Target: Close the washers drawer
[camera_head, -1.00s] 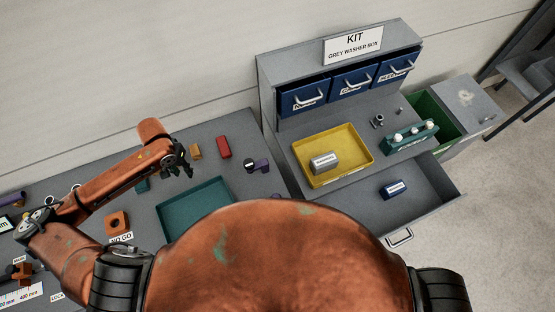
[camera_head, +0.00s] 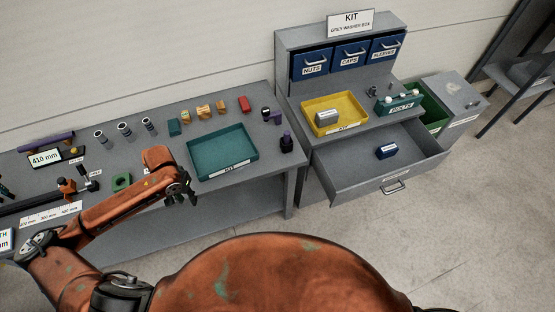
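The open grey drawer (camera_head: 350,187) sticks out from the front of the grey kit cabinet, below its worktop. Its front has a bar handle (camera_head: 394,187) and a small label that is too small to read. My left gripper (camera_head: 182,194) is over the left workbench, near the left side of the teal tray, well apart from the drawer. Its dark fingers are too small to show if they are open or shut. My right gripper is out of view.
A yellow tray (camera_head: 349,123) holding a grey box and a green bolts holder (camera_head: 397,106) stand on the cabinet top. Three blue drawers, nuts, caps and sleeves, are shut above. The teal tray (camera_head: 241,152) lies on the workbench (camera_head: 225,184). The floor before the drawer is clear.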

